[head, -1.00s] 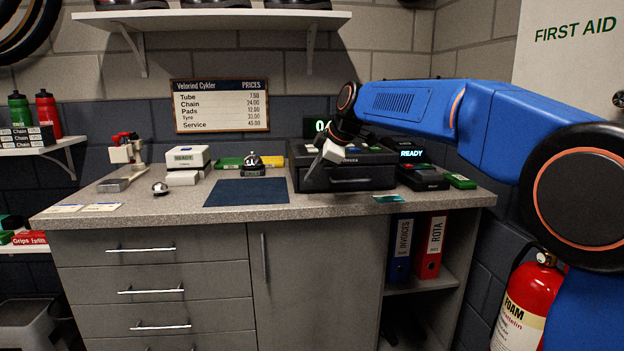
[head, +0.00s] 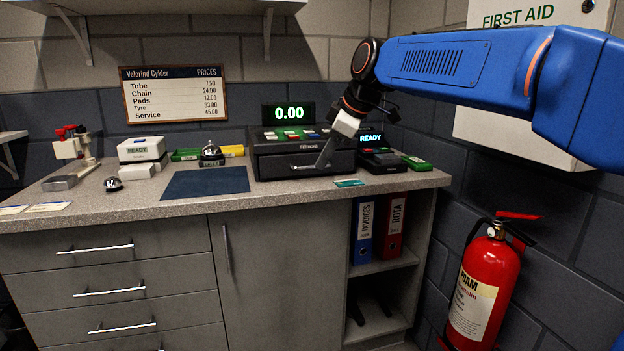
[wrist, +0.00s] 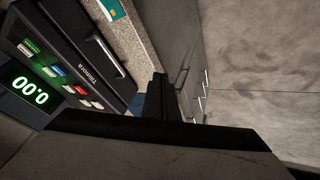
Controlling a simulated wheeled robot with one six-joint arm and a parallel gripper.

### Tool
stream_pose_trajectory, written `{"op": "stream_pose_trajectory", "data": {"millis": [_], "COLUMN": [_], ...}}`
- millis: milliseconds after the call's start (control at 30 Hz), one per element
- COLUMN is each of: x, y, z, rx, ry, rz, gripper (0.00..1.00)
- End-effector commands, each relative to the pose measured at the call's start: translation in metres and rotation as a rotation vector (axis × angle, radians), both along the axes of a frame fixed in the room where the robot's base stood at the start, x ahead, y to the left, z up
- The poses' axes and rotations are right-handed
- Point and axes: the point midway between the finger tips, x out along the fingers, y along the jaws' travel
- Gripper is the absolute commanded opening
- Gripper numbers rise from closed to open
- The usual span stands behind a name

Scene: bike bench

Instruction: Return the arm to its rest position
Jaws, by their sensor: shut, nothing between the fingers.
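My gripper (head: 326,158) is in front of the black cash register (head: 285,163) in the head view, with its fingers together and empty. The blue arm reaches in from the right, with the wrist bent down. In the wrist view the closed dark fingers (wrist: 157,98) show in the middle, and the register (wrist: 70,60) lies to the left. The register's drawer front looks shut, and its display (head: 289,114) reads 0.00. I cannot tell the exact gap between the fingers and the register.
A card terminal (head: 378,158) showing READY and a teal card (head: 348,183) are near the gripper. A fire extinguisher (head: 487,285) and a first aid cabinet (head: 515,125) are right.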

Motion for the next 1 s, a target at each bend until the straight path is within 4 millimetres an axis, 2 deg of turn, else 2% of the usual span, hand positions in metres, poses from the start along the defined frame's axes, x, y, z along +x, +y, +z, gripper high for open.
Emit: {"op": "stream_pose_trajectory", "data": {"millis": [33, 200, 500, 800, 1000], "x": [-0.015, -0.062, -0.154, -0.251, -0.312], "y": [-0.019, -0.074, -0.157, -0.221, -0.251], "z": [-0.005, -0.031, -0.091, -0.170, -0.228], "rx": [0.005, 0.028, 0.074, 0.132, 0.173], "ry": [0.016, 0.077, 0.166, 0.231, 0.261], "rz": [-0.055, -0.250, -0.595, -0.935, -1.147], "gripper": [0.00, 0.00, 0.00, 0.00, 0.00]}}
